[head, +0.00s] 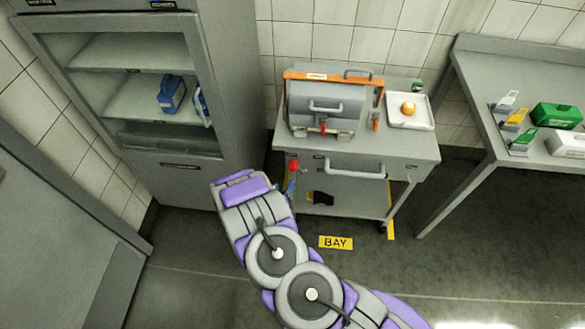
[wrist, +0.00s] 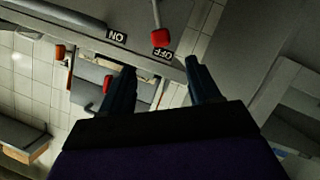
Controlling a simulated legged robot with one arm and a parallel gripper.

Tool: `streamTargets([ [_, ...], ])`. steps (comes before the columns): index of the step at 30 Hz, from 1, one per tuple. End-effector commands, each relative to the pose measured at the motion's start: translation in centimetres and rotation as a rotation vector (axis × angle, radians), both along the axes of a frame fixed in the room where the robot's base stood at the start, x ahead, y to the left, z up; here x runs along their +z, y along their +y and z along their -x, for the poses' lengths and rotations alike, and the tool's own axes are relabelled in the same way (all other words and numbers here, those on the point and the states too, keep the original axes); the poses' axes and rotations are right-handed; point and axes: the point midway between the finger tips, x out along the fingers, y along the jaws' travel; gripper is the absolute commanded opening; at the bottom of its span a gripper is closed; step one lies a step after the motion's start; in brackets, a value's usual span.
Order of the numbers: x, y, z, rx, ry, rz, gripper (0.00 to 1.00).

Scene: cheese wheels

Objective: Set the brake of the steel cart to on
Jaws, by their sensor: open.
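The steel cart (head: 395,150) stands in the middle of the head view. Its brake lever has a red knob (head: 293,167) at the cart's front left; the knob also shows in the wrist view (wrist: 160,38). There the knob is beside the OFF label (wrist: 167,53), and the ON label (wrist: 117,36) is to its left along the edge. My gripper (head: 290,184) is at the cart's front left, close to the knob. In the wrist view my gripper (wrist: 160,68) is open, its fingers apart with the knob just beyond the gap. I cannot tell whether they touch it.
The cart carries a grey machine (head: 326,105) with an orange bar and a white tray (head: 422,116). A white push handle (head: 355,174) juts from its front. A cabinet (head: 228,80) stands left, a steel table (head: 465,95) right. A yellow BAY sign (head: 336,242) marks open floor.

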Motion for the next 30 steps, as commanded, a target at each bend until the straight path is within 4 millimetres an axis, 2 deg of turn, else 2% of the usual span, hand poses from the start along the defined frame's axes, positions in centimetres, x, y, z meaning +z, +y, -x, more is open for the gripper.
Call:
streamTargets([
  [3, -0.9, -0.6, -2.3, -0.003, -0.004, 0.001, 0.62],
  [16, -3.6, -2.3, -9.6, -0.001, -0.003, -0.001, 0.62],
  [24, -4.5, -2.8, -12.0, 0.002, 0.0, 0.001, 0.62],
  [30, -4.6, -2.9, -12.4, 0.002, 0.0, 0.002, 0.62],
])
